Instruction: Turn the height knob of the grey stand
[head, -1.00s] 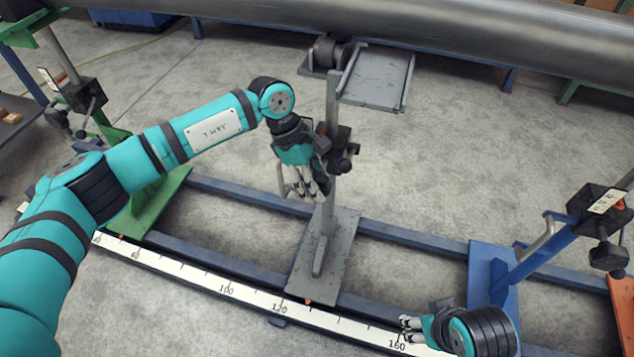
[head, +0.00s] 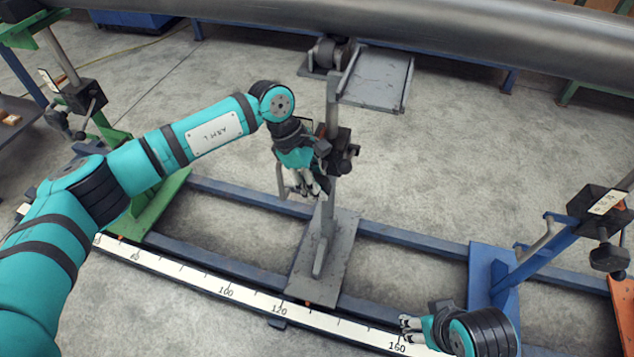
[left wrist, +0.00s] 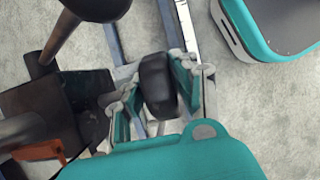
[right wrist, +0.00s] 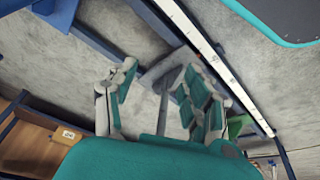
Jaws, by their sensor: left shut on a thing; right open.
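The grey stand (head: 330,225) stands on the blue rails in the middle of the head view, with a roller and a tilted plate (head: 378,78) on top. A dark clamp block (head: 342,142) sits partway up its post. My left gripper (head: 308,192) is at the left side of this block. In the left wrist view a black knob (left wrist: 157,85) lies between its fingers (left wrist: 155,98), which are shut on it. In the head view the gripper hides this knob. My right gripper (head: 408,328) is open and empty, low at the front right; its spread fingers also show in the right wrist view (right wrist: 158,98).
A large steel pipe (head: 450,35) runs across the top. A green stand (head: 150,205) is at left, a blue stand (head: 500,280) at right, an orange one (head: 622,310) at the far right. A white scale (head: 240,296) runs along the front rail.

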